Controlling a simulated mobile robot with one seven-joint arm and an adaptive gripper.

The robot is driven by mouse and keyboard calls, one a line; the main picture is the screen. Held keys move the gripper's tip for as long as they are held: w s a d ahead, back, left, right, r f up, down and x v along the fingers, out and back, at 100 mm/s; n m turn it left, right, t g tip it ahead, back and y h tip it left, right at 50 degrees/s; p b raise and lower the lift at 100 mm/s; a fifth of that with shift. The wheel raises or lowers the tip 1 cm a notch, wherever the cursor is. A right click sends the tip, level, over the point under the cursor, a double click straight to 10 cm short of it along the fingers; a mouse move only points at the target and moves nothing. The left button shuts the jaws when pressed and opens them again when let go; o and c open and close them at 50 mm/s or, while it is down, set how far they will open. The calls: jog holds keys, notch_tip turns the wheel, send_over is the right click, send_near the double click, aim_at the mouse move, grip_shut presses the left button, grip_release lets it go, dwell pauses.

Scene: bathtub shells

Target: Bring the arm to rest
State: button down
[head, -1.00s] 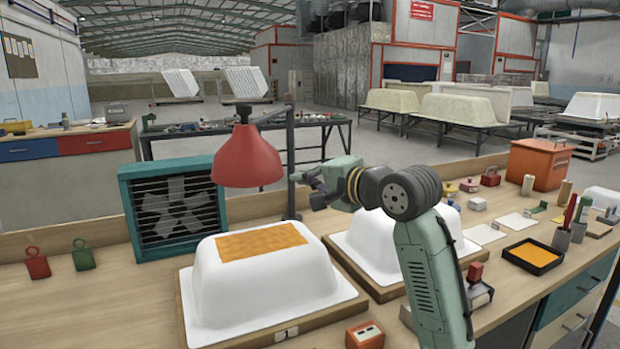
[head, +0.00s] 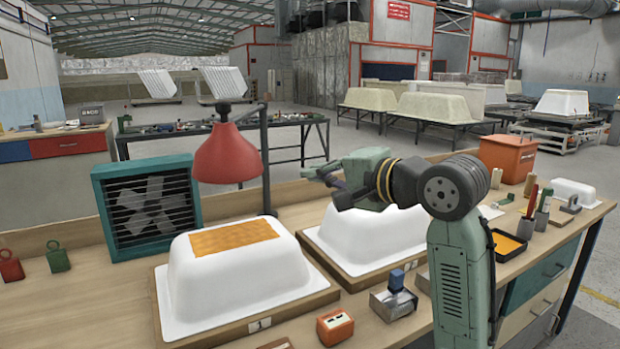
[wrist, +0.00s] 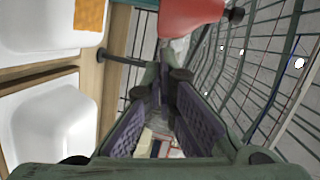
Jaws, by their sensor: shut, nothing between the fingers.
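My gripper (head: 320,173) is raised in the air at the middle of the head view, to the right of the red lamp shade (head: 228,155). It is shut and empty. My arm is bent, with the forearm reaching left above the second white tub shell (head: 360,240). In the wrist view my gripper (wrist: 163,85) shows its two dark fingers with purple pads, and no object is held between them. The first white tub shell (head: 235,285), with an orange patch on top, sits on a wooden board to the left. It is clear of the gripper.
A teal-framed fan (head: 150,207) stands behind the first shell. An orange box (head: 508,158), a black tray (head: 506,245) and pen cups are at the right. A small orange box (head: 335,327) sits at the front. The air around the gripper looks free, apart from the lamp.

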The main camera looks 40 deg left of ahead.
jog(key=shift+s+d, duration=0.1)
jog(key=shift+d, duration=0.15)
